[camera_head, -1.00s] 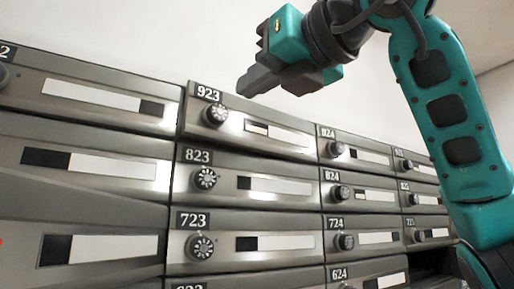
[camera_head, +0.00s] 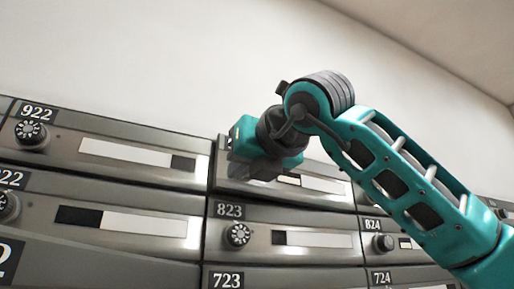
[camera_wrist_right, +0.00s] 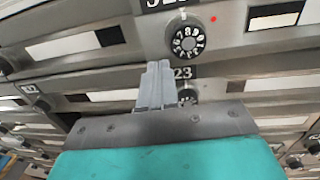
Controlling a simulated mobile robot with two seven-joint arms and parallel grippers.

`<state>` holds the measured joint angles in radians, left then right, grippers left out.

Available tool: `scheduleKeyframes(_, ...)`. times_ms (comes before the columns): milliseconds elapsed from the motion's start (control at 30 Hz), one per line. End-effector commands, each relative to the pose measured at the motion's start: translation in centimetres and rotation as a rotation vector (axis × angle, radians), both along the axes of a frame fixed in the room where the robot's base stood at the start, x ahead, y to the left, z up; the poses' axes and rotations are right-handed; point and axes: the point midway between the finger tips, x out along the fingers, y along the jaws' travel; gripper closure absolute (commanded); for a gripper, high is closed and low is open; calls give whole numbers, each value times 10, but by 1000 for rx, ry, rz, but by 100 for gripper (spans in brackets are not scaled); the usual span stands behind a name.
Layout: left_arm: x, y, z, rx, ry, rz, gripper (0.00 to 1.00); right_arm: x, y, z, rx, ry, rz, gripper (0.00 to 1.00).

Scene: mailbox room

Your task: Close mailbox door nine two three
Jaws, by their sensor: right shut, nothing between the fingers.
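Mailbox door 923 (camera_head: 325,185) is in the top row of the head view, above door 823 (camera_head: 330,240). My right gripper (camera_head: 248,170) is in front of its left part and hides its dial and most of its number. I cannot tell from this angle whether the door is flush or slightly ajar, or whether the fingers touch it. In the right wrist view, the shut, empty grey fingers (camera_wrist_right: 156,85) point towards the mailbox fronts, beside a numbered dial (camera_wrist_right: 186,40) whose label is cut off at the top edge. My left gripper is not in view.
Door 922 (camera_head: 110,150) is at the left, and door 824 (camera_head: 400,242) at the lower right. Dials protrude from the fronts. The white wall (camera_head: 180,60) above the mailboxes is clear. My right arm covers the right side.

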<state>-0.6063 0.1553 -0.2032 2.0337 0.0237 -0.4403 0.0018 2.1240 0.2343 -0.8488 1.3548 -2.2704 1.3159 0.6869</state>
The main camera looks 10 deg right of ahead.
Motion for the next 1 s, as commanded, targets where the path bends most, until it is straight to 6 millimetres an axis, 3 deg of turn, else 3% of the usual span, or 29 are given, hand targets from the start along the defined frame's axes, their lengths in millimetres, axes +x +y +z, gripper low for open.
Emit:
scheduleKeyframes(200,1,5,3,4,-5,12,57,19,9,0,0,1,0,100)
scheduleKeyframes(633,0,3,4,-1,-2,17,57,24,11,0,0,1,0,100)
scheduleKeyframes(833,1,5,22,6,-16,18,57,52,25,4,0,3,1,100)
scheduleKeyframes(1000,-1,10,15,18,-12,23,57,62,29,1,1,-3,0,100)
